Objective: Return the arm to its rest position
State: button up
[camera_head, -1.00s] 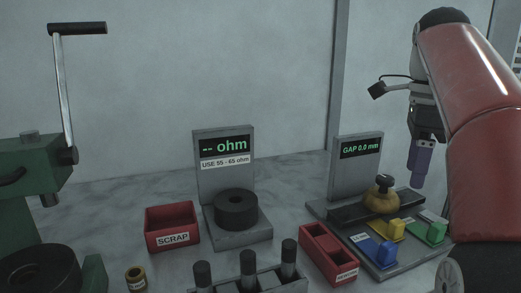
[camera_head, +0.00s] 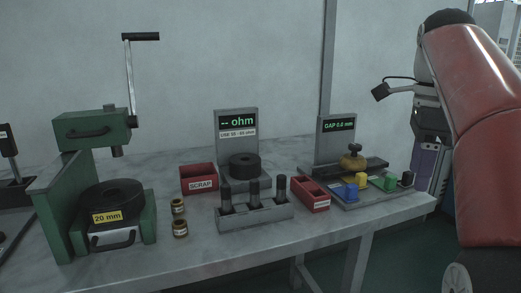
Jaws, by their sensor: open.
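My red arm is folded at the right side of the head view. My gripper (camera_head: 421,172), with purple fingers, hangs pointing down beside the right end of the table (camera_head: 270,238). It holds nothing that I can see. The fingertips lie low behind the table's right corner, close to the gap fixture in the picture, with no visible contact.
A gap fixture (camera_head: 337,133) with coloured blocks stands nearest my gripper. Left of it are a red bin (camera_head: 311,196), a rack of black-topped rods (camera_head: 255,214), an ohm meter (camera_head: 236,122), a SCRAP bin (camera_head: 198,179) and a green press (camera_head: 92,130). Floor shows right of the table.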

jog(key=s+a+f+n+t, duration=0.1)
jog(key=s+a+f+n, duration=0.3)
jog(key=f+n, duration=0.3)
jog(key=s+a+f+n+t, duration=0.2)
jog(key=s+a+f+n, duration=0.2)
jog(key=f+n, duration=0.4)
jog(key=s+a+f+n+t, duration=0.2)
jog(key=s+f+n, duration=0.3)
jog(key=f, duration=0.5)
jog(key=a+n, duration=0.1)
jog(key=n, duration=0.1)
jog(key=shift+a+n, duration=0.4)
